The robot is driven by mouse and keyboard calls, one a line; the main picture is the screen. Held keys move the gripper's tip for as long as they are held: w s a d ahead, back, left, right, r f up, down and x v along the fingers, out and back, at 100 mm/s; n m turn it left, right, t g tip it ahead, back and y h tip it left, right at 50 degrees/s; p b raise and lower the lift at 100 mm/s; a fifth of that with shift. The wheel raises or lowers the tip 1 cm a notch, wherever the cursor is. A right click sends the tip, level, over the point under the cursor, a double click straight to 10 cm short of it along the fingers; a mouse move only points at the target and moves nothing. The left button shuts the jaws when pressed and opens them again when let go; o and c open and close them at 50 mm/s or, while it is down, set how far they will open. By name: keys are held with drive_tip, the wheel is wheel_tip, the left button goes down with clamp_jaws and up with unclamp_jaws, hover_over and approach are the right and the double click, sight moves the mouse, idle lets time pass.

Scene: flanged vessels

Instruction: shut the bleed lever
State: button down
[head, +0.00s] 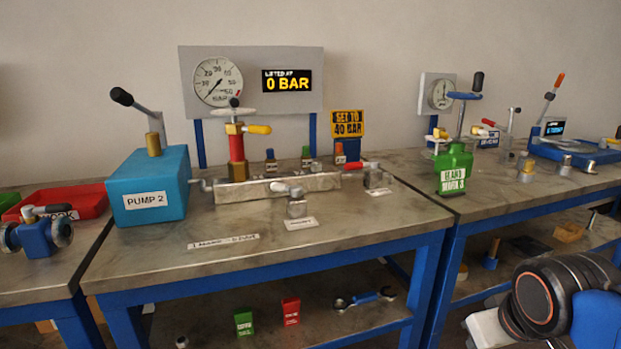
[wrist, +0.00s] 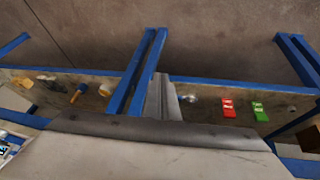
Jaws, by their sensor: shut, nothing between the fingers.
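Several levers stand on the middle bench in the head view; the small labels are too blurred to tell which is the bleed lever. A yellow-handled lever (head: 257,129) sticks out right from the red valve column (head: 237,150). A white-tipped lever (head: 281,187) sits on a small metal block (head: 296,208) at the front. A red-handled lever (head: 354,166) lies at the manifold's right end. My gripper (wrist: 162,96) shows in the wrist view, shut and empty, with the lower shelf and floor beyond it. Its fingers do not show in the head view.
The blue pump box (head: 150,187) with a raised black-knobbed handle stands left. The middle bench's front strip is mostly clear.

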drive_tip(key=shift+s+a+f+m+g+y, duration=0.2)
drive_tip(key=shift+s+a+f+m, duration=0.2)
drive_tip(key=shift+s, duration=0.25)
drive_tip(key=shift+s+a+f+m+g+y, duration=0.2)
drive_tip(key=shift+s+a+f+m, duration=0.15)
drive_tip(key=shift+s, duration=0.3)
drive_tip(key=shift+r, duration=0.1)
